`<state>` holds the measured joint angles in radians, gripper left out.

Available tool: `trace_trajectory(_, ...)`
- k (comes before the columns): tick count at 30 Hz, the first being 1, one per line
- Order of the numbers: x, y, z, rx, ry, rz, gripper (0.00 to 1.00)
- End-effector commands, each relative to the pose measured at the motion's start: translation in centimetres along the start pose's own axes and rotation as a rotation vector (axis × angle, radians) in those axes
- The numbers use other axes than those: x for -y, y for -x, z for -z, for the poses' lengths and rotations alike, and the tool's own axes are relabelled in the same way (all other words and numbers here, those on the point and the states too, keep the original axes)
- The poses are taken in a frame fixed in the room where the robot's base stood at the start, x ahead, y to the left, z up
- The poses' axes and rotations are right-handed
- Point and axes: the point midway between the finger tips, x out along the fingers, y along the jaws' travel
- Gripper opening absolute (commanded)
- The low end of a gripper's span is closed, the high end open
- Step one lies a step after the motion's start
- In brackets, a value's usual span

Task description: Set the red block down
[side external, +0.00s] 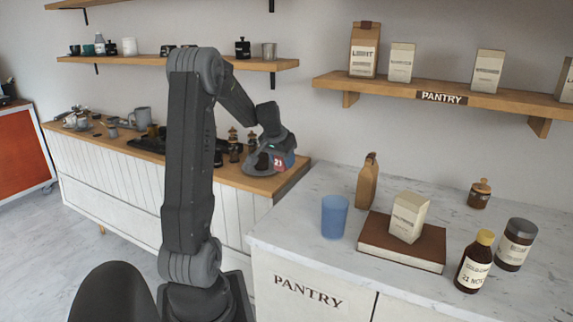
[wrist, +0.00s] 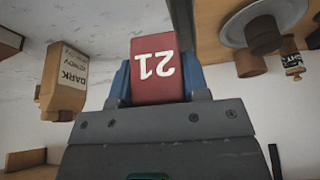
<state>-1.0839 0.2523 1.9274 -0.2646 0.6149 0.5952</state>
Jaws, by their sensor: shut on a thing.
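The red block (wrist: 156,70) carries a white "21", which appears upside down in the wrist view. It sits between the blue fingers of my gripper (wrist: 158,82), which is shut on it. In the side external view the red block (side external: 279,162) shows at the end of my arm, with blue finger parts of my gripper (side external: 289,160) beside it. They are at the right end of the wooden-topped counter (side external: 290,178). I cannot tell whether the block's underside touches anything.
A blue cup (side external: 334,216), a tan bag (side external: 367,182), a brown book (side external: 375,240) with a pale carton (side external: 408,217) on it, and jars stand on the marble counter (side external: 300,225). A bag marked DARK (wrist: 64,82) and a grey round dish (wrist: 262,35) show in the wrist view.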

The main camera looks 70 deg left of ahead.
Motion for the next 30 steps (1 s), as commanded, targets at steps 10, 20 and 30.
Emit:
trace_trajectory(10,-5.4,0.3,-4.1,0.008,0.047,0.024,0.19)
trace_trajectory(20,-9.3,-0.9,-8.9,0.004,0.098,0.039,0.19)
trace_trajectory(30,-9.3,-4.8,-10.6,0.005,0.099,0.041,0.19)
